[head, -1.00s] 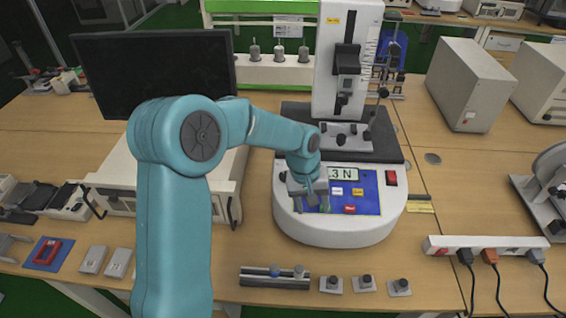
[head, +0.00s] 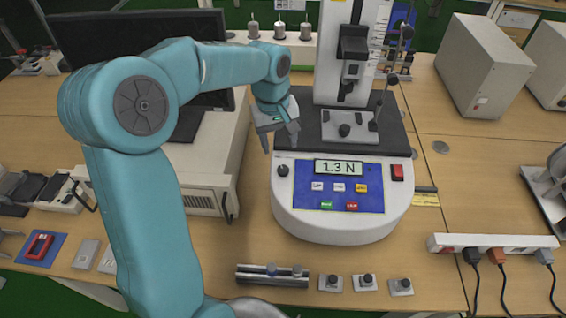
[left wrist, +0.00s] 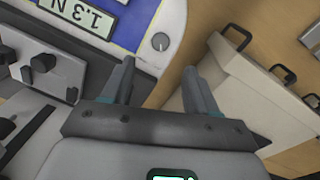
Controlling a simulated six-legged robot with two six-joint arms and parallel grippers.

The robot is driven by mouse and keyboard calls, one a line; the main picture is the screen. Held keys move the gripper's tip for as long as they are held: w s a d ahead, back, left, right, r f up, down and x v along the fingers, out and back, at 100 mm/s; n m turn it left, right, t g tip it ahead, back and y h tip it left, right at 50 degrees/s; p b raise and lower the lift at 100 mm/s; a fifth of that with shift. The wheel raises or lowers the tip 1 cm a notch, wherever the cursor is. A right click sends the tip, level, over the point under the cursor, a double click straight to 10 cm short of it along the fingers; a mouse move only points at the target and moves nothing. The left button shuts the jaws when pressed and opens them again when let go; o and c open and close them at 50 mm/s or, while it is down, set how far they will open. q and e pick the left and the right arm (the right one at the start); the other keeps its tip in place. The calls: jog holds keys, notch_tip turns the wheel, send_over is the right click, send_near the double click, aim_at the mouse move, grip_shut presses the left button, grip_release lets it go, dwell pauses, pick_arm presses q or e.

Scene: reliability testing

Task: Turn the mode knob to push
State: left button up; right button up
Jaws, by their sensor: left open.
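The mode knob (head: 283,170) is a small dark round knob on the white front of the force tester (head: 340,228), left of the blue panel. In the left wrist view the knob (left wrist: 160,41) shows as a grey dial with a light pointer line, beside the display. The display (head: 338,167) reads 1.3 N. My left gripper (head: 280,142) is open and empty, above and behind the knob, apart from it. In the left wrist view its two fingers (left wrist: 158,88) are spread, with the knob beyond them. My right gripper is not in view.
A white cabinet (head: 205,180) with handles stands left of the tester. The tester's column (head: 335,50) and stage (head: 348,126) rise to the right of my left gripper. A power strip (head: 495,243) lies at the right. Small knobbed parts (head: 366,283) lie in front.

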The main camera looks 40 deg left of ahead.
aim_at(283, 169)
pick_arm(q)
jog(key=f, duration=1)
jog(key=shift+w+d+p, duration=0.25)
jog(key=shift+w+p, duration=0.05)
jog(key=shift+p, duration=0.1)
jog(key=shift+r, duration=0.1)
jog(key=c, duration=1)
